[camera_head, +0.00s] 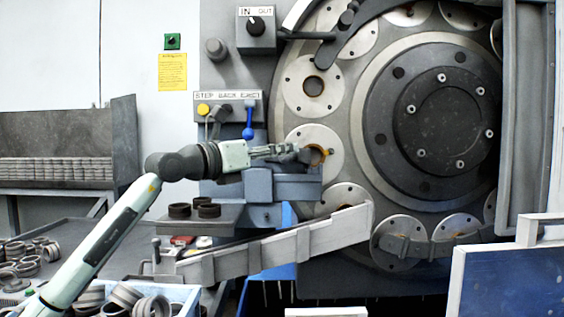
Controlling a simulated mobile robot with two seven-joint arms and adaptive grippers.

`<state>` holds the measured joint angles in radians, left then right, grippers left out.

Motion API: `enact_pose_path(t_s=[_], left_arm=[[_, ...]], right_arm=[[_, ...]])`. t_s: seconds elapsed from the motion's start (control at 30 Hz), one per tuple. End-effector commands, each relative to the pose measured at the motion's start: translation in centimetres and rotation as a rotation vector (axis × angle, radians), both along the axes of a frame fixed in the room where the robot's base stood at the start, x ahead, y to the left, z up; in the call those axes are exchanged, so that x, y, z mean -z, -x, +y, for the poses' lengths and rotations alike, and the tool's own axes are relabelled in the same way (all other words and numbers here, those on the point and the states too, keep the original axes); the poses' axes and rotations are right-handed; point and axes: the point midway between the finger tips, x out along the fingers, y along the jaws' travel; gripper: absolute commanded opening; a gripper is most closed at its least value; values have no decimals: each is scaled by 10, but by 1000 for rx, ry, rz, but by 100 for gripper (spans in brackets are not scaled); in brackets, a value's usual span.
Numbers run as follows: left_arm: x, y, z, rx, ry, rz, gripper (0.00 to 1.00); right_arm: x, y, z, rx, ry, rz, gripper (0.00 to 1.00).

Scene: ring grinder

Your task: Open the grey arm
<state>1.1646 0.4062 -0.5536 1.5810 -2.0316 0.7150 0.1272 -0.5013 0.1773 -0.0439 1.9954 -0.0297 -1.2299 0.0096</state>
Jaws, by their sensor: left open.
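My left gripper (285,150) reaches in from the left, fingers pointing right. It is open, and nothing shows between its fingers. Its tips are near a brown ring (316,156) in a round plate of the big wheel; I cannot tell whether they touch. A long light grey arm (280,245) slants up to the right below the gripper, across the wheel's lower left. A dark grey curved arm (352,40) lies over the wheel's upper left, with a black handle (311,36) pointing left. I cannot tell which one is the task's grey arm. My right gripper is not in view.
A grey block (285,186) sits just under the gripper. A small shelf (178,218) holds dark rings (209,210). A panel has a blue lever (248,132) and a yellow knob (203,109). A blue panel (510,280) stands at lower right.

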Motion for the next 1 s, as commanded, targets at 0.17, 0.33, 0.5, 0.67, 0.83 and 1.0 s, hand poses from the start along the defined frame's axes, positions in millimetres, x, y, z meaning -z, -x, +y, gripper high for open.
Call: enact_pose_path(t_s=[0.17, 0.33, 0.5, 0.67, 0.83, 1.0], left_arm=[[15, -17, 23, -122, -158, -61, 47], [14, -30, 17, -137, -175, -66, 47], [14, -52, -1, -134, -173, -64, 47], [14, -70, -15, -135, -172, -65, 47], [15, -78, -22, -135, -172, -66, 47], [16, -80, -22, -135, -172, -67, 47]], right_arm=[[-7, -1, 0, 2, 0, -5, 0], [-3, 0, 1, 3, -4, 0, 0], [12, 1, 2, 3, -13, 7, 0], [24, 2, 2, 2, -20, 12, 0], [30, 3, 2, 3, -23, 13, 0], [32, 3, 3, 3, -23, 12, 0]])
